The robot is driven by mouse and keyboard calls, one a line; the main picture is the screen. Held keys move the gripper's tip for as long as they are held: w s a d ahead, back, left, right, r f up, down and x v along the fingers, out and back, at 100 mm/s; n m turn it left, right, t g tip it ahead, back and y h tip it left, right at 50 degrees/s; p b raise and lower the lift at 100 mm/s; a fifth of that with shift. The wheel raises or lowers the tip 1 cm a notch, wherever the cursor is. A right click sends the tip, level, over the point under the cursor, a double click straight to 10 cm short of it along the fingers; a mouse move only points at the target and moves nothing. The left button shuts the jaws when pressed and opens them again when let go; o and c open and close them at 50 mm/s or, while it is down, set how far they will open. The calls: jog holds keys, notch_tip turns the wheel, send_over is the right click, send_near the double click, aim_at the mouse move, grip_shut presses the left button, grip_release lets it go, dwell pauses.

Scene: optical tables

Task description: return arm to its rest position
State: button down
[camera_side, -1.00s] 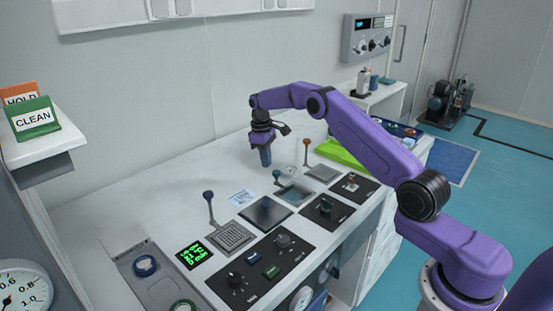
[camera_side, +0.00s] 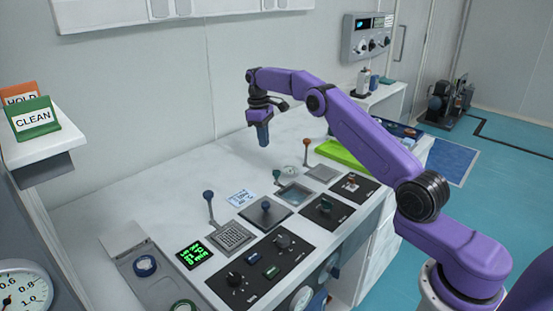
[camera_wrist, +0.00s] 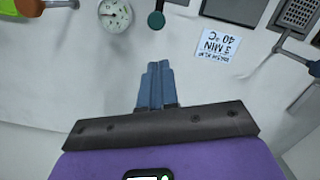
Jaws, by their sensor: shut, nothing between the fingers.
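My arm is purple with black joints and reaches in from the right in the side view. My gripper (camera_side: 263,144) hangs over the back part of the white bench (camera_side: 180,185), pointing down, above and apart from the bench top. Its blue fingers are shut together with nothing between them. In the wrist view the shut fingers of my gripper (camera_wrist: 158,68) show against the pale bench surface, touching nothing.
Lever switches with a blue knob (camera_side: 208,195) and an orange knob (camera_side: 307,141) rise from the bench. A note card (camera_side: 241,197), a green tray (camera_side: 340,153) and black control panels lie around. Free bench surface lies left of my gripper.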

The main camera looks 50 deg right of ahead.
jog(key=s+a+r+n, duration=0.1)
jog(key=s+a+r, duration=0.2)
jog(key=a, duration=0.4)
jog(key=s+a+r+n, duration=0.1)
jog(key=s+a+r, duration=0.1)
jog(key=a, duration=0.4)
jog(key=s+a+r+n+t, duration=0.1)
jog(key=s+a+r, duration=0.1)
jog(key=s+a, duration=0.4)
jog(key=s+a+r+n, duration=0.1)
jog(key=s+a, duration=0.2)
jog(key=s, duration=0.5)
jog(key=s+d+f+n, duration=0.2)
jog(key=s, duration=1.2)
jog(key=s+d+f+n, duration=0.1)
jog(key=s+d+n, duration=0.1)
jog(key=s, duration=1.3)
jog(key=shift+s+d+f+y, duration=0.3)
jog(key=shift+d+f+y, duration=0.1)
jog(key=shift+d, duration=0.25)
jog(key=shift+r, duration=0.1)
